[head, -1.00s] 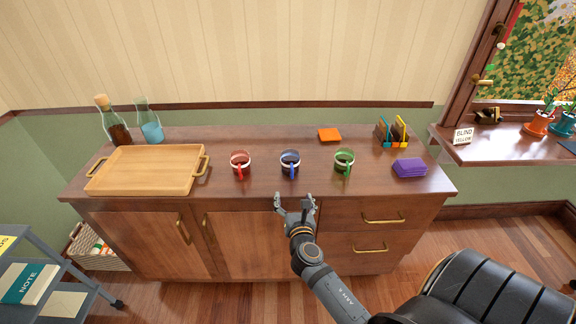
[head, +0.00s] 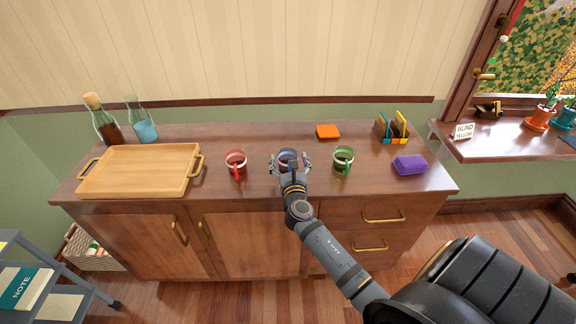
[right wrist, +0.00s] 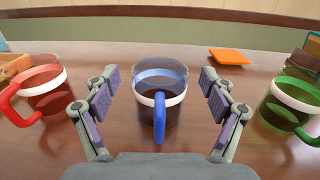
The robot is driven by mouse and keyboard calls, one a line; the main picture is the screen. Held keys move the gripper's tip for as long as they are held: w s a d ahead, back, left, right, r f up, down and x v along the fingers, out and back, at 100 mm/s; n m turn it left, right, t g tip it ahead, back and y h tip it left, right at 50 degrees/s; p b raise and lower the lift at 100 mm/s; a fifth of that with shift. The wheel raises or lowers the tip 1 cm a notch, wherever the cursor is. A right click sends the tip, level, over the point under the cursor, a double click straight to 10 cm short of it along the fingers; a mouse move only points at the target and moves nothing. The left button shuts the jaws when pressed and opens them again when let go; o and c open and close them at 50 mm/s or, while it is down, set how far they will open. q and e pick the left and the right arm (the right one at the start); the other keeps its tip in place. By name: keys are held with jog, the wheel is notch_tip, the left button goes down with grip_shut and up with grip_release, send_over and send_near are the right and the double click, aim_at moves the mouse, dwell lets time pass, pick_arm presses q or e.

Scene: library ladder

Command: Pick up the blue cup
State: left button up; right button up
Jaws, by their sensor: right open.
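The blue cup (head: 288,155) stands upright on the wooden cabinet top, in the middle of a row of three cups. My right gripper (head: 289,160) is open, with one finger on each side of the blue cup. In the right wrist view, gaps show between the fingers (right wrist: 162,92) and the cup. The gripper hides the cup's lower part in the head view. My left gripper is not in view.
A red cup (head: 236,163) stands to the left and a green cup (head: 343,160) to the right, both close by. A wooden tray (head: 135,188) lies at left. An orange pad (head: 328,131) and purple stack (head: 409,165) lie at right.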

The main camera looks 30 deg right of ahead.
jog(key=x, duration=0.2)
jog(key=shift+w+d+f, duration=0.15)
jog(key=shift+w+f, duration=0.05)
jog(key=shift+w, duration=0.1)
jog(key=shift+s+r, duration=0.1)
jog(key=shift+s, duration=0.05)
jog(key=shift+c, duration=0.4)
jog(key=c, duration=1.3)
